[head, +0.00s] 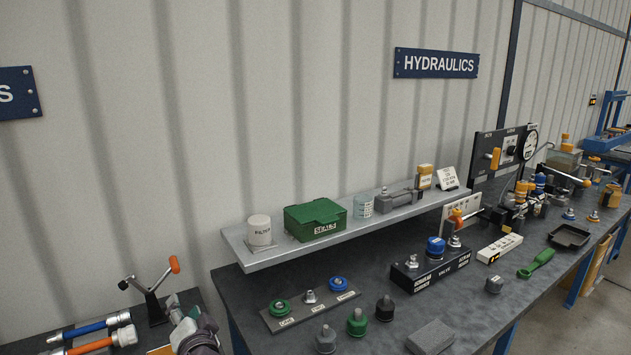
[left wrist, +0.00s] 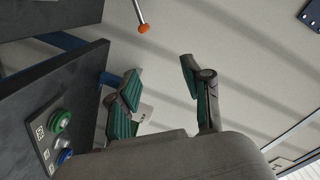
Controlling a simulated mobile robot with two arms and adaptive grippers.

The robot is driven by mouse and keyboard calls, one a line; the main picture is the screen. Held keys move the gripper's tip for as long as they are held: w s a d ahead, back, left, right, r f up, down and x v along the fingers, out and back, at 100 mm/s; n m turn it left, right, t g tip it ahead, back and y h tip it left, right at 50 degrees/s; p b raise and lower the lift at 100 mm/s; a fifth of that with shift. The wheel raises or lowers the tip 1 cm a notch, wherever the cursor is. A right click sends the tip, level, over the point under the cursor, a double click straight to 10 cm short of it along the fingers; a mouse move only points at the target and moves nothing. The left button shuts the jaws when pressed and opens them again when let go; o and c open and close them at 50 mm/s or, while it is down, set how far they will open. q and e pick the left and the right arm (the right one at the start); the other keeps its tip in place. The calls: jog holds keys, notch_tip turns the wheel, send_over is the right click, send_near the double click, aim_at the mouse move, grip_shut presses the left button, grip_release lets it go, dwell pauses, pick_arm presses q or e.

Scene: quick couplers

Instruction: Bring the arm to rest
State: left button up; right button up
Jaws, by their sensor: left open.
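My left gripper (head: 182,308) is low at the left of the head view, at the gap between the two benches, with only its front end in the picture. In the left wrist view its two green-padded fingers (left wrist: 160,70) stand wide apart with nothing between them. The gripper is open and touches nothing that I can see. The left wrist view also shows a green-ringed coupler (left wrist: 60,121) on its plate at the left. My right gripper is in neither view.
A grey coupler plate (head: 310,312) and several loose couplers stand on the main bench. A shelf (head: 290,252) carries a filter and a green box (head: 315,219). A stand with an orange-tipped lever (head: 174,265) rises left of the gripper, near blue and orange hoses (head: 90,327).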

pick_arm(q)
jog(key=s+f+n+g+h, duration=0.2)
jog(key=s+f+g+h, duration=0.25)
jog(key=s+f, duration=1.05)
jog(key=s+d+f+g+h, duration=0.2)
jog(key=s+d+g, duration=0.1)
jog(key=s, duration=0.8)
jog(key=s+d+f+g+h, duration=0.2)
jog(key=s+d+g+h, duration=0.15)
jog(key=s, duration=0.65)
notch_tip(320, 180, down, 28)
jog(key=g+b, duration=0.1)
jog(key=b, duration=0.3)
jog(key=s+a+f+b, duration=0.1)
jog(key=s+f+b, duration=0.1)
jog(key=s+f, duration=0.7)
jog(key=s+a+f+g+y+b, duration=0.1)
jog(key=s+a+f+b, duration=0.1)
jog(key=s+f, duration=0.6)
notch_tip(320, 180, down, 5)
jog(key=shift+s+f+m, duration=0.15)
jog(key=shift+s+m, duration=0.15)
jog(key=shift+s, duration=0.05)
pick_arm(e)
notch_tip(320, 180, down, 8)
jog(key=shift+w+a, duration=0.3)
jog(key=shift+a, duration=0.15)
